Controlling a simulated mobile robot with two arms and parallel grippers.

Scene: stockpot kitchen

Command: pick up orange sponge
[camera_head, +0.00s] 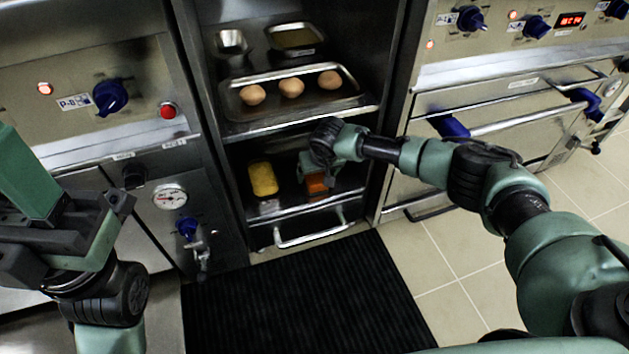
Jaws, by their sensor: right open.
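The orange sponge (316,184) lies on the lower shelf of the open cabinet, on its right side. My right arm reaches in from the right, and my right gripper (307,168) is open at the orange sponge, just above and around its left part. The wrist and fingers hide part of the sponge, and I cannot tell whether they touch it. My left gripper (122,203) is at the left, in front of the left appliance, away from the sponge; its jaw state is unclear.
A yellow sponge (263,179) lies left of the orange one on the same shelf. On the shelf above, a tray (262,112) holds three eggs, with metal pans (296,37) behind. Appliances with blue knobs flank the cabinet. A black mat (310,300) covers the floor in front.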

